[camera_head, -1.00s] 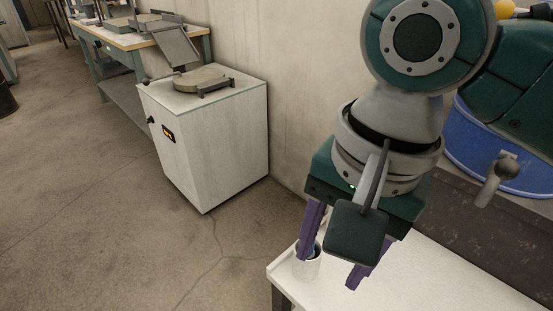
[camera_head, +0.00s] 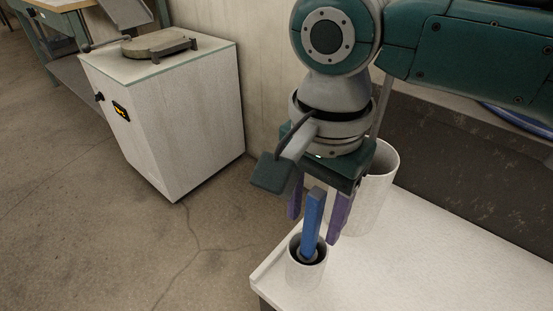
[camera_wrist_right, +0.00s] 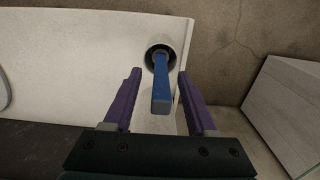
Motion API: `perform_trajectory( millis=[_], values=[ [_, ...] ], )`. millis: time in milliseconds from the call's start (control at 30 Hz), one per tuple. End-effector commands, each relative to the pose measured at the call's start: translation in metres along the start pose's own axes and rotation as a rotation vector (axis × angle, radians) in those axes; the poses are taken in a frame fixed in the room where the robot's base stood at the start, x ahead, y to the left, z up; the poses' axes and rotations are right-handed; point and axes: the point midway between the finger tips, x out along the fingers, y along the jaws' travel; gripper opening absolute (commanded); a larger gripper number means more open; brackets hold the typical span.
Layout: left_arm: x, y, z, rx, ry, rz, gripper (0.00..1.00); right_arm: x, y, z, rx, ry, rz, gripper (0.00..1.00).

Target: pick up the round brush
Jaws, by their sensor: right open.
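The round brush (camera_head: 312,222) stands handle up in a small white cup (camera_head: 304,276) near the left end of the white table. Its square blue handle rises above the rim; its lower end is hidden in the cup. My right gripper (camera_head: 314,229) is open above the cup, its purple fingers pointing down. In the right wrist view, the open gripper (camera_wrist_right: 160,75) has a finger on either side of the brush handle (camera_wrist_right: 160,92), with gaps on both sides. My left gripper is not in view.
A larger white cylindrical container (camera_head: 375,200) stands just behind my right gripper. The white table (camera_head: 420,270) is clear to the right of the cup. A white cabinet (camera_head: 170,120) stands on the floor at left, apart from the table.

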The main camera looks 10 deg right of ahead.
Motion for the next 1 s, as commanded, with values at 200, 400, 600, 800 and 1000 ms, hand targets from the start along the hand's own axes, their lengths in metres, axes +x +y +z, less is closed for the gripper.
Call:
perform_trajectory(
  millis=[200, 400, 600, 800, 1000],
  values=[
    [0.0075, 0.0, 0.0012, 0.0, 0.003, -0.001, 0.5, 0.0171, 0.0002, 0.0003, -0.001, 0.0, -0.001, 0.57],
    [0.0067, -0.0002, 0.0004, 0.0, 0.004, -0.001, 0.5, 0.0163, 0.0002, 0.0003, -0.001, -0.001, -0.001, 0.53],
    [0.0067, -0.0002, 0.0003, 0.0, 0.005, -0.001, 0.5, 0.0162, 0.0003, 0.0003, -0.001, -0.001, -0.001, 0.3],
    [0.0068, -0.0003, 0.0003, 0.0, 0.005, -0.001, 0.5, 0.0162, 0.0004, 0.0003, -0.001, -0.001, -0.001, 0.08],
    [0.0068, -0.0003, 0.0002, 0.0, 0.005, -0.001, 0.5, 0.0162, 0.0004, 0.0002, 0.0, 0.0, -0.001, 0.0]
  ],
)
